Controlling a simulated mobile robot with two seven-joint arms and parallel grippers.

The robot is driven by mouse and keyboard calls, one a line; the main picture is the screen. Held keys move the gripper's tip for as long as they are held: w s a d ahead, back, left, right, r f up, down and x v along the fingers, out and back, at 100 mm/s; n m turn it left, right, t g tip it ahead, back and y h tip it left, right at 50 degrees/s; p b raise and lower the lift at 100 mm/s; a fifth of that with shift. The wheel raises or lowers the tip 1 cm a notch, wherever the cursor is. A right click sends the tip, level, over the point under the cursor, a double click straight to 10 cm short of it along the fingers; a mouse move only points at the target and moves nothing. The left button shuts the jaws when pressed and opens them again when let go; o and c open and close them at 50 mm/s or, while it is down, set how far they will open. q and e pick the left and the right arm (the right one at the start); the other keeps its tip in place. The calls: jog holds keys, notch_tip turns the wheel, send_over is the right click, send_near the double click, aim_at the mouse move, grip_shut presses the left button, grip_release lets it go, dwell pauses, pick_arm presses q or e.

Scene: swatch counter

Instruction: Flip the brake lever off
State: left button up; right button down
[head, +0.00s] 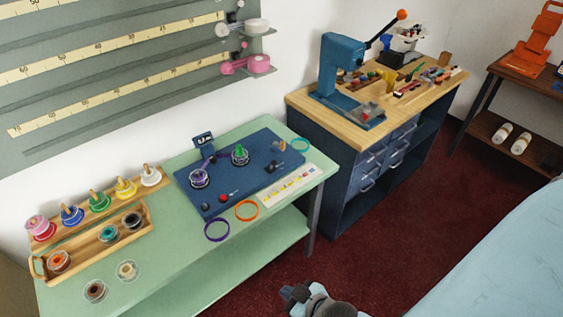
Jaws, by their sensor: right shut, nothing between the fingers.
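A dark blue board (236,182) lies on the pale green table. On it are a purple spool (199,178), a green spool (240,154) and a small display (203,140). A short lever with a red knob (222,196) sits near its front left edge. A small dark block with an upright part (269,168) stands at its right. I cannot tell which of these is the brake lever, or its position. My right gripper (287,294) is shut and empty at the bottom, in front of the table and apart from the board. My left gripper is out of view.
Wooden holders with several spools stand at the table's left (117,290). Purple and orange rings (246,201) lie by the board's front edge. A blue press (343,65) with an orange-knobbed handle stands on the wooden bench (300,101). Dark red floor (400,215) is open between.

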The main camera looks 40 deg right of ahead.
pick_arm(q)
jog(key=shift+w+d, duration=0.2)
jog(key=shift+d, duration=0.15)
pick_arm(e)
jog(key=shift+w+d, duration=0.2)
jog(key=shift+d, duration=0.1)
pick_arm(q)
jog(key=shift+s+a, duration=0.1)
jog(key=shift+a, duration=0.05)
pick_arm(e)
jog(key=shift+a, duration=0.15)
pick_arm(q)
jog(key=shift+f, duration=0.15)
pick_arm(e)
jog(key=shift+s, duration=0.1)
